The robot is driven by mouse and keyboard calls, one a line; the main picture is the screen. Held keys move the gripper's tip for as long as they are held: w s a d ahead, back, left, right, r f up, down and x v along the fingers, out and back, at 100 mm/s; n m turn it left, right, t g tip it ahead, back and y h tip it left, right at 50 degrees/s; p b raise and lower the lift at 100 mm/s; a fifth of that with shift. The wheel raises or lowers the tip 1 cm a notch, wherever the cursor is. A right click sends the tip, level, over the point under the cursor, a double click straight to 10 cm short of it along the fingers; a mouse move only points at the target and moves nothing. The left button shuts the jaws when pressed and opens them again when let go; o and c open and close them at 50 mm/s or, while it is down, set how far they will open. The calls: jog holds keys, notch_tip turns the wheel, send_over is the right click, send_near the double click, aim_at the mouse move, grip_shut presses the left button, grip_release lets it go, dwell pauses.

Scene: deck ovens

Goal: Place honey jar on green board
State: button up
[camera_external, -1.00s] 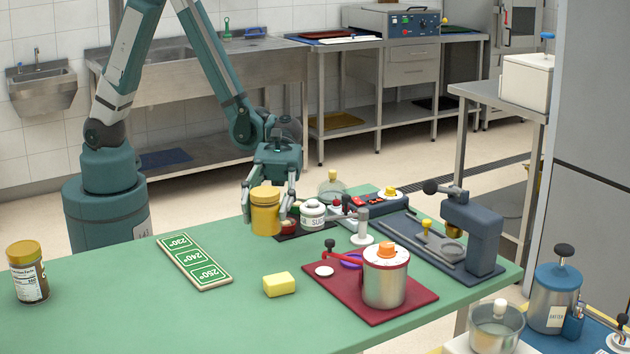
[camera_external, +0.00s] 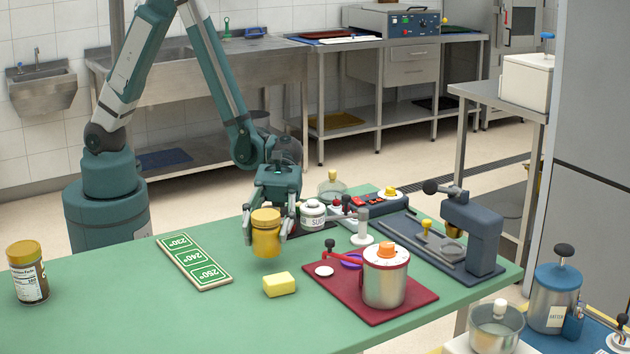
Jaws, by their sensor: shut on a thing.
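The honey jar (camera_external: 266,240) is a yellow jar with a darker yellow lid, upright between the fingers of my gripper (camera_external: 266,230). My gripper points down and is shut on the jar. The jar is over the table, left of the red board and behind the yellow sponge; I cannot tell whether its base touches the table. The green board (camera_external: 213,271) is a narrow, pale-edged board with green panels marked 230°, 240° and 250°. It lies flat on the table to the left of the jar, with nothing on it.
A yellow sponge (camera_external: 279,284) lies just in front of the jar. A red board (camera_external: 400,312) with a steel pot (camera_external: 385,280) is to the right. A sugar jar (camera_external: 313,214) stands behind.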

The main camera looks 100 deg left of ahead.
aim_at(267, 212)
jog(key=shift+f+b, duration=0.45)
jog(key=shift+f, duration=1.25)
jog(key=shift+f, duration=0.2)
jog(key=o, duration=0.9)
jog(key=shift+r, duration=0.25)
jog(key=shift+a+r, duration=0.15)
jog(key=shift+a, duration=0.4)
jog(key=shift+p+v, duration=0.35)
jog(key=shift+v, duration=0.55)
notch_tip(267, 212, up, 5)
jog(key=shift+r+p, duration=0.1)
jog(key=shift+p, duration=0.65)
jog(key=shift+r, duration=0.9)
